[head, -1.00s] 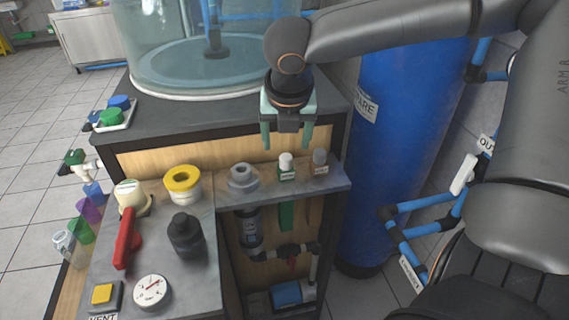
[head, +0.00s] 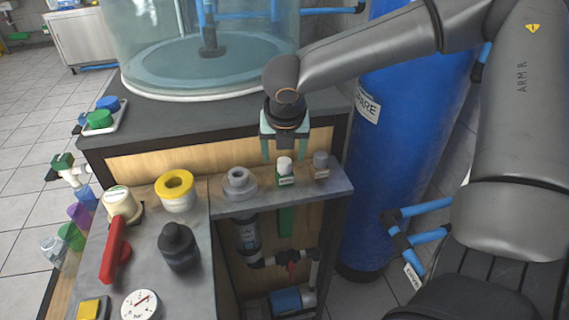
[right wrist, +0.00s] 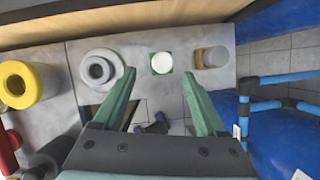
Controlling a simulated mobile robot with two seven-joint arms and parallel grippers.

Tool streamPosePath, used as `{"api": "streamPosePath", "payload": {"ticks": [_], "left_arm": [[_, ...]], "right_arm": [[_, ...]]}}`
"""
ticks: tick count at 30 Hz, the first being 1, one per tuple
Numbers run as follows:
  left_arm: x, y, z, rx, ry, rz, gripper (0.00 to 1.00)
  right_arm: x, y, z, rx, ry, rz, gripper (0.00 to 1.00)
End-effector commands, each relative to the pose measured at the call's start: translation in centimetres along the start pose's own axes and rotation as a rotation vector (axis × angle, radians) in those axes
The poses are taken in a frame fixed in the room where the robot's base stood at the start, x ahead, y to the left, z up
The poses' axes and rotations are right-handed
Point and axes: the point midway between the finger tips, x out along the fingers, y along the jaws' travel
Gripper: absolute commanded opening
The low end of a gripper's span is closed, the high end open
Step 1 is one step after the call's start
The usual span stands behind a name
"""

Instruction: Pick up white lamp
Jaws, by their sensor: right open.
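The white lamp (head: 285,165) is a small white cap on a green square base, upright on the narrow grey shelf. In the right wrist view the lamp (right wrist: 161,62) shows from above, between and just beyond the fingertips. My right gripper (head: 284,156) is open and empty, pointing down, with its green fingers at either side of the lamp in the head view. It also shows in the right wrist view (right wrist: 158,74). I cannot tell whether the fingers touch the lamp. My left gripper is not in view.
A grey-capped lamp (head: 321,164) stands close on the right, and a grey round fitting (head: 239,183) on the left. A yellow-ringed piece (head: 176,190), red handle (head: 113,252) and black knob (head: 178,247) are farther left. A wooden panel (head: 190,156) rises behind the shelf.

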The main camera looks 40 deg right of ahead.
Motion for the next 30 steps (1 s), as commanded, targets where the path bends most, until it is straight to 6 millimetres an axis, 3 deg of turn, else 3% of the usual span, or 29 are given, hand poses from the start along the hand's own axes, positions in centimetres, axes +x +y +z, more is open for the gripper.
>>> {"api": "streamPosePath", "payload": {"ticks": [7,17,30], "left_arm": [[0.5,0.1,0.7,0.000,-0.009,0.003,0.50],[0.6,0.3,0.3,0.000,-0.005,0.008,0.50],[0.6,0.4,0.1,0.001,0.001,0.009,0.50]], "right_arm": [[3.8,-0.3,0.1,0.000,0.003,-0.002,0.74],[4.4,-0.3,0.1,-0.001,0.000,-0.001,0.74],[4.3,-0.3,0.1,-0.001,0.000,-0.001,0.25]]}}
